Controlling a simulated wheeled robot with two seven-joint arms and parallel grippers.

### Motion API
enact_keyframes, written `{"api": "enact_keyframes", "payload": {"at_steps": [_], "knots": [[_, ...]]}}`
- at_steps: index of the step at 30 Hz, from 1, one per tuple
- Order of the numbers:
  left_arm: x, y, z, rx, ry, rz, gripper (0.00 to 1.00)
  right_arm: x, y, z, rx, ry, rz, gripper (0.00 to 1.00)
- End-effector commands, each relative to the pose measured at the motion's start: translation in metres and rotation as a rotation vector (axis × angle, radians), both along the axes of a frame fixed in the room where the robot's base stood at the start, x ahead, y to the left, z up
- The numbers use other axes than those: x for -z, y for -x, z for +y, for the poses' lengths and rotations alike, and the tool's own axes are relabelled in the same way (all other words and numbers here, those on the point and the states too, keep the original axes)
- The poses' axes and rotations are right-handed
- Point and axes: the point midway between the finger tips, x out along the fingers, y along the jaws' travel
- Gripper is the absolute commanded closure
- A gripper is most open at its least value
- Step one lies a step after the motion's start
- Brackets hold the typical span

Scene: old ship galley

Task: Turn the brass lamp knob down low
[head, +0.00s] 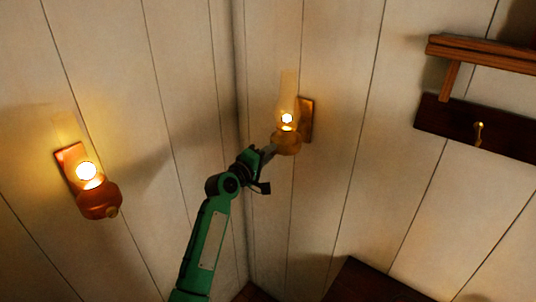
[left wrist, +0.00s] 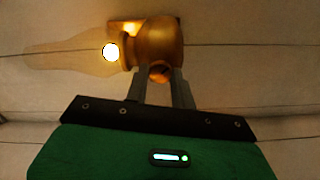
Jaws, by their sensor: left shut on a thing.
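A brass lamp (head: 285,143) with a glass chimney is mounted on the wall just right of the room corner, and its flame glows. My left gripper (head: 271,150) reaches up to the left side of its round body. In the left wrist view the brass lamp (left wrist: 160,42) lies sideways, with its small knob (left wrist: 160,72) facing me. The two fingers of my left gripper (left wrist: 160,80) are shut on this knob, one on each side. In the head view the knob is hidden by the fingers. My right gripper is not in view.
A second lit lamp (head: 98,200), copper-coloured with a small knob, hangs on the left wall. A wooden shelf (head: 485,52) and a dark board with a brass hook (head: 479,132) are at the right. A dark wooden surface (head: 370,282) is below.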

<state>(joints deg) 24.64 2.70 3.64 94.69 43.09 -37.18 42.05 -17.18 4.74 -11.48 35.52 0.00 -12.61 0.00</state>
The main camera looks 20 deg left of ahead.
Motion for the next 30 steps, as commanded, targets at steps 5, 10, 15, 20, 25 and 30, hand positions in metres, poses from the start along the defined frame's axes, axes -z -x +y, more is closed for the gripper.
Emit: {"api": "enact_keyframes", "payload": {"at_steps": [5,10,15,20,25,30], "knots": [[0.0023,0.0001,-0.0008,0.000,0.157,0.060,0.98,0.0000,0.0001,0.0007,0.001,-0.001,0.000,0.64],[0.0025,0.0000,-0.0009,0.001,0.298,0.112,0.98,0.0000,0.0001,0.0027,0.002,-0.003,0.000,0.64],[0.0028,0.0000,-0.0010,0.001,0.416,0.156,0.98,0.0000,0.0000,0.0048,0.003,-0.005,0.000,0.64],[0.0027,0.0001,-0.0008,0.001,0.501,0.185,0.98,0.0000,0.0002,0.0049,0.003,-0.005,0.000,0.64],[0.0030,0.0001,-0.0007,0.001,0.557,0.207,0.98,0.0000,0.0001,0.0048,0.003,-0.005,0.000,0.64],[0.0032,0.0001,-0.0006,0.000,0.585,0.217,0.98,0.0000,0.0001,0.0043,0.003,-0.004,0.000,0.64]]}}
